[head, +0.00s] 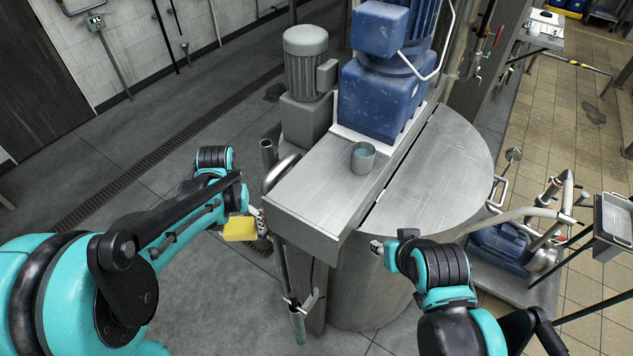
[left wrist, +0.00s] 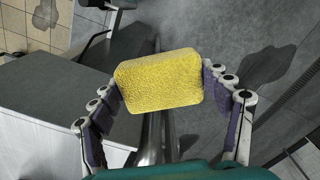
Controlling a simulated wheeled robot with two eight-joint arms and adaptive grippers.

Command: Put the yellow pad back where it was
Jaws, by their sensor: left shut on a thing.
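The yellow pad (head: 240,229) is a small rough-textured block with rounded corners. My left gripper (head: 258,222) is shut on it and holds it in the air, just left of the metal platform (head: 320,190). In the left wrist view the yellow pad (left wrist: 160,80) sits between both fingers of my left gripper (left wrist: 162,88), gripped at its two ends. My right gripper (head: 378,246) is by the front of the round steel vessel, partly hidden by its own wrist; I cannot make out its finger opening.
A metal cup (head: 362,157) with bluish contents stands on the platform. Blue (head: 380,90) and grey (head: 306,80) motor units stand behind it. The round vessel lid (head: 435,180) is bare. A pipe handle (head: 280,172) runs along the platform's left side. Open floor lies to the left.

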